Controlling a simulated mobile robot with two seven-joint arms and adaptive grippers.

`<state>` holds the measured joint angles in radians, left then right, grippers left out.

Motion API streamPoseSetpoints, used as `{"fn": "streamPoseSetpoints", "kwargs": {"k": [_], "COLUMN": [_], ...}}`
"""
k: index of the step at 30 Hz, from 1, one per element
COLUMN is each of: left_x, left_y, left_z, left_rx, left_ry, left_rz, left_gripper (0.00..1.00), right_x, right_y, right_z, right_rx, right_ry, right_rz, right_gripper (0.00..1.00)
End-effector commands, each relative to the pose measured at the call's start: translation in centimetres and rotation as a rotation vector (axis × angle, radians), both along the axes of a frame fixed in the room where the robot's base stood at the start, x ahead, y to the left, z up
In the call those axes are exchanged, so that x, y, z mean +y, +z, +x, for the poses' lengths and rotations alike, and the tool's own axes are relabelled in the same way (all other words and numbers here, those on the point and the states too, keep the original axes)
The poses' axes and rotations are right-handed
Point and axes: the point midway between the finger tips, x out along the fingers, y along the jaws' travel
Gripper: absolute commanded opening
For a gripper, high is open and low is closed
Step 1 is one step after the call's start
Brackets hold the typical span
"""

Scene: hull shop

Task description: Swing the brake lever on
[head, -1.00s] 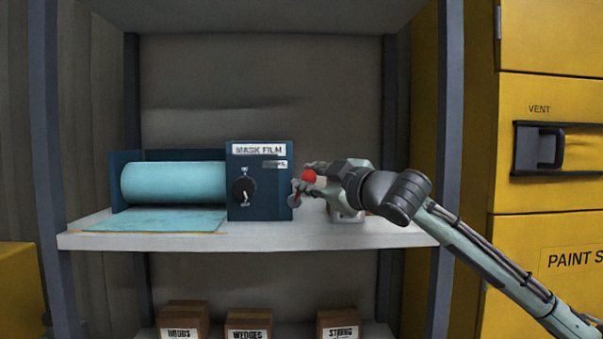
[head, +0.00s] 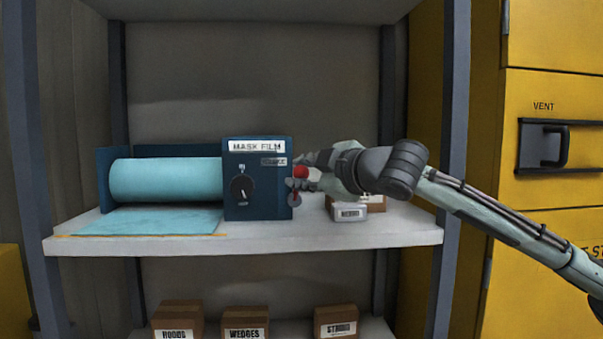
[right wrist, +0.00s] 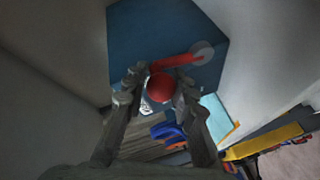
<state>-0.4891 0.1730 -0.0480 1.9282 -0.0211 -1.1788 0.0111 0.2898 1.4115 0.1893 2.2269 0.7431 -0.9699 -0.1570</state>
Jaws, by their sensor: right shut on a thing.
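The blue mask film dispenser (head: 257,195) stands on the shelf, with a roll of light blue film (head: 165,180) to its left. Its brake lever is on the box's right side; in the right wrist view the red arm (right wrist: 180,62) runs from a grey pivot disc (right wrist: 202,53) to a red ball knob (right wrist: 160,87). In the head view the knob (head: 301,172) sits above the pivot. My right gripper (right wrist: 158,90) is shut on the knob, a finger on each side; it also shows in the head view (head: 303,175). My left gripper is not in view.
A small labelled box (head: 349,212) sits on the shelf (head: 250,237) below my right wrist. Shelf posts (head: 452,150) stand on both sides. A yellow cabinet (head: 555,100) is at the right. Labelled cartons (head: 245,322) are on the lower shelf.

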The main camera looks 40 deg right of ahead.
Motion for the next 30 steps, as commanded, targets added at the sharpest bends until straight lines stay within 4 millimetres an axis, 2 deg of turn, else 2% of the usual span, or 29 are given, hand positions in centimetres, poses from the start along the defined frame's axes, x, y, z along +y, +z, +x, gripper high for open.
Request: {"fn": "streamPoseSetpoints", "kwargs": {"k": [2, 3, 8, 20, 26, 30], "left_x": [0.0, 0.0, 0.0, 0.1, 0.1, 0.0], "left_y": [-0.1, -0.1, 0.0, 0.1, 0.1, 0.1], "left_z": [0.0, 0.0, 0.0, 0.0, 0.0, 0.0], "left_rx": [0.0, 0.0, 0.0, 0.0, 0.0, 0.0], "left_ry": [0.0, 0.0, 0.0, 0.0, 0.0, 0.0], "left_rz": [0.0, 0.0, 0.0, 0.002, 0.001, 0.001], "left_gripper": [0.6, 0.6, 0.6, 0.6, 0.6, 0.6], "right_x": [0.4, 0.5, 0.4, 0.3, 0.5, 0.7], "right_y": [-0.8, -0.8, -0.6, -0.2, 0.0, 0.5], "right_z": [0.0, 0.0, 0.0, -0.4, -2.4, -5.2], "right_rx": [0.016, 0.016, 0.012, 0.006, 0.006, 0.003], "right_ry": [0.01, 0.01, 0.007, 0.006, 0.008, 0.007], "right_rz": [0.004, 0.004, 0.005, 0.005, 0.009, 0.01], "right_gripper": [0.0, 0.27, 0.45, 0.45, 0.45, 0.45]}}
